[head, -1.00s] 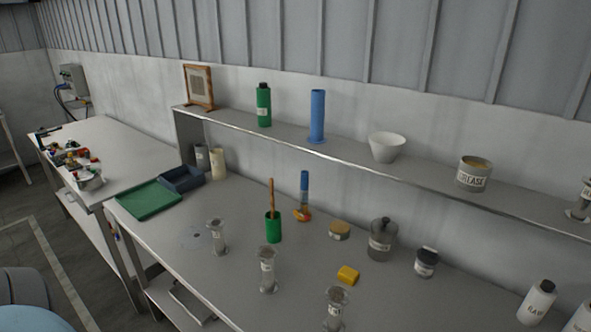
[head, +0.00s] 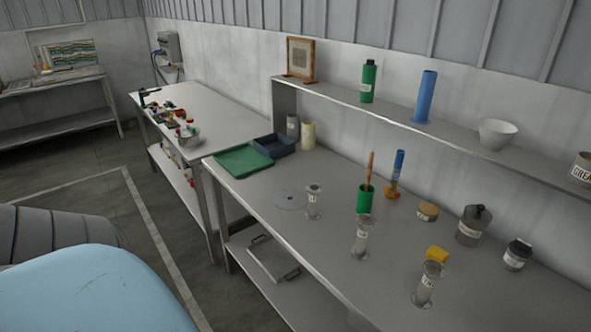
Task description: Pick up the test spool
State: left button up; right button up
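Three grey flanged, spool-shaped pieces with white labels stand upright on the near workbench (head: 330,276). Neither of my grippers shows in the head view.
A green tray (head: 243,161), a dark blue bin (head: 273,146), a green cup (head: 365,200), a yellow block (head: 437,254) and grey bottles share the bench. A shelf (head: 385,112) runs above its back. A large light-blue rounded object (head: 85,292) fills the lower left.

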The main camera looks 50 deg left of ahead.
aim_at(314, 190)
jog(key=u, duration=1.45)
jog(key=i+j+z, duration=0.2)
jog(key=i+j, duration=0.2)
jog(key=j, duration=0.2)
jog(key=i+j+z, duration=0.1)
jog(key=j, duration=0.25)
jog(key=i+j+z, duration=0.1)
jog(key=i+j, duration=0.15)
jog(key=i+j+z, duration=0.1)
jog(key=j, duration=0.35)
jog(key=i+j+z, duration=0.1)
jog(key=j, duration=0.25)
jog(key=i+j, duration=0.2)
jog(key=j, duration=0.2)
jog(key=i+j+z, duration=0.15)
jog(key=j, duration=0.2)
